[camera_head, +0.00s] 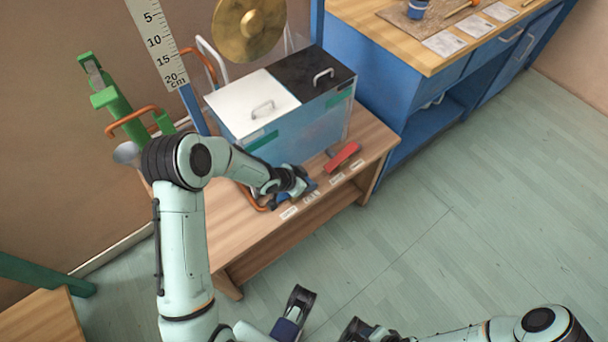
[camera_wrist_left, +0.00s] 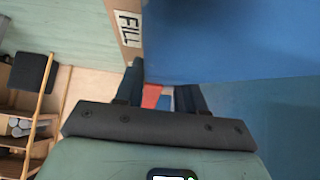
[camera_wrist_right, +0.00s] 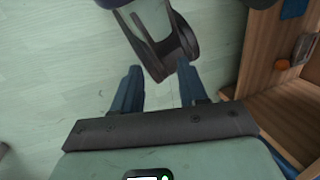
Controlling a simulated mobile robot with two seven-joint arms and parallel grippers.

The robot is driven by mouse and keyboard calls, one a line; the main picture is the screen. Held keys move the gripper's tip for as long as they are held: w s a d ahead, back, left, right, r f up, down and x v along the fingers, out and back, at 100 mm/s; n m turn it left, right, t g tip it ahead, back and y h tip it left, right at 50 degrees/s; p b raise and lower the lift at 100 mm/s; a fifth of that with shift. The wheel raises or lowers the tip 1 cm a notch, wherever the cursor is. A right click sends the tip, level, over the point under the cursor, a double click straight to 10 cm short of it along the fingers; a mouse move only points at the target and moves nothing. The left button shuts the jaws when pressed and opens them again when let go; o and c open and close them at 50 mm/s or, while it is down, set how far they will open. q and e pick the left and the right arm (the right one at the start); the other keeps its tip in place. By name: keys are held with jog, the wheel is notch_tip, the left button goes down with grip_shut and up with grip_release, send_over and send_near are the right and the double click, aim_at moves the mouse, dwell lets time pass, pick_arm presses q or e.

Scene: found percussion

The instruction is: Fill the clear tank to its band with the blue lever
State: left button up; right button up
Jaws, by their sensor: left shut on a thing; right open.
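The clear tank (camera_head: 325,125) stands on a wooden bench, with a white and a black lid section on top. Its front looks bluish and carries green band pieces (camera_head: 262,142); I cannot tell the exact water level. My left gripper (camera_head: 298,183) is low at the tank's front, shut on the blue lever (camera_head: 311,187), which is mostly hidden by the fingers. The left wrist view shows the FILL label (camera_wrist_left: 128,27) beside the left gripper (camera_wrist_left: 162,92). My right gripper (camera_wrist_right: 160,90) is open and empty, away from the bench above the floor.
A red lever (camera_head: 342,157) sits right of the blue one, with white labels (camera_head: 337,178) along the bench edge. A brass gong (camera_head: 249,30), a centimetre ruler (camera_head: 160,45) and green parts (camera_head: 110,98) stand behind and left. A blue cabinet (camera_head: 385,85) is right; floor is clear in front.

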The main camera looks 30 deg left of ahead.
pick_arm(q)
jog(key=shift+f+g+p, duration=0.1)
jog(key=shift+g+p, duration=0.4)
jog(key=shift+p, duration=0.15)
jog(key=shift+f+g+y+p, duration=0.25)
jog(key=shift+g+y+p, duration=0.05)
jog(key=shift+p, duration=0.1)
pick_arm(e)
jog(key=shift+g, duration=0.4)
jog(key=s+r, duration=0.1)
jog(key=s+a+r, duration=0.1)
jog(key=r, duration=0.1)
jog(key=shift+s, duration=0.3)
pick_arm(q)
jog(key=shift+s, duration=0.1)
jog(key=o, duration=1)
jog(key=shift+c, duration=0.2)
